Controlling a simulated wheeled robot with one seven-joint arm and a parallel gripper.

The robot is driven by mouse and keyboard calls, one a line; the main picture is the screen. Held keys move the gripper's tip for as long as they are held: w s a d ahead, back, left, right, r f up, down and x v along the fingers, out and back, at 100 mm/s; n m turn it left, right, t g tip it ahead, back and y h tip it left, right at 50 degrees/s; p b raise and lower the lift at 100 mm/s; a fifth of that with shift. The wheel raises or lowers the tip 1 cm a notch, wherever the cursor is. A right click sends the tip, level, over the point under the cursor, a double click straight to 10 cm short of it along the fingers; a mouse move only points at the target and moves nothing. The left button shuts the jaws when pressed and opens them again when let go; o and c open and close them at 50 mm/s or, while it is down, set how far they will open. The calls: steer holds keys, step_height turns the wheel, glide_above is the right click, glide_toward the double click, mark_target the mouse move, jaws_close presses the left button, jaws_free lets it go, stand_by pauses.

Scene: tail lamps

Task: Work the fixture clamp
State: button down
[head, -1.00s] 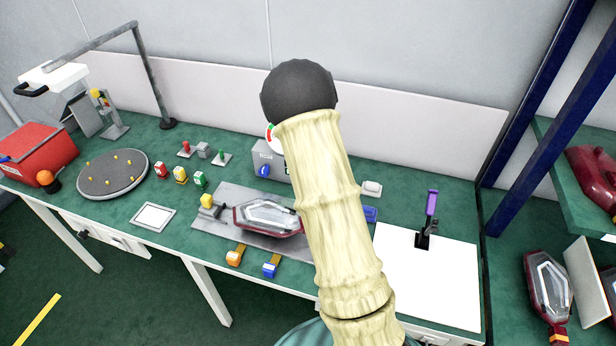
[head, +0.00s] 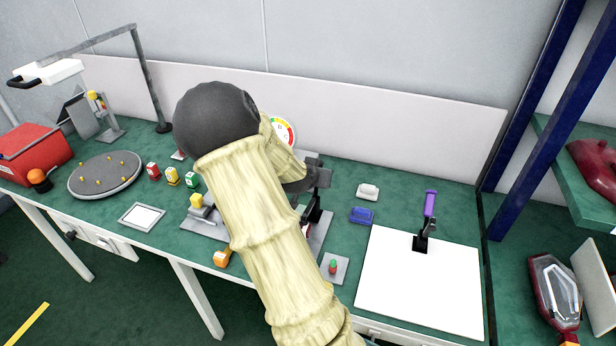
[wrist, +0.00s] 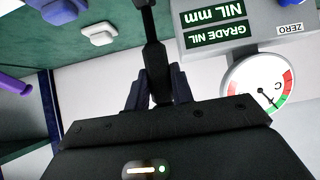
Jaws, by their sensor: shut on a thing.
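My gripper (head: 314,200) is at the right part of the grey fixture plate (head: 321,228), mostly beyond my forearm. In the wrist view my gripper (wrist: 158,92) has its two dark fingers shut on a dark upright lever (wrist: 153,45), which I take to be the clamp's handle. A yellow-topped clamp (head: 197,203) and an orange-ended one (head: 222,258) show at the plate's left side. The red tail lamp on the plate is hidden behind my arm.
A purple-handled lever (head: 430,208) stands on a white board (head: 420,285) to the right. A dial gauge (wrist: 260,85) is close to my gripper. Blue (head: 361,215) and white (head: 367,191) blocks lie nearby. A small red-green button (head: 333,266) is near the front edge.

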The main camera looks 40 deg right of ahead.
steer(key=shift+w+r, duration=0.1)
stand_by(0.3)
steer(key=c, duration=1.2)
jaws_free()
steer(key=shift+a, duration=0.1)
steer(key=p+v, duration=0.5)
steer(key=v, duration=1.2)
steer(key=shift+p, duration=0.35)
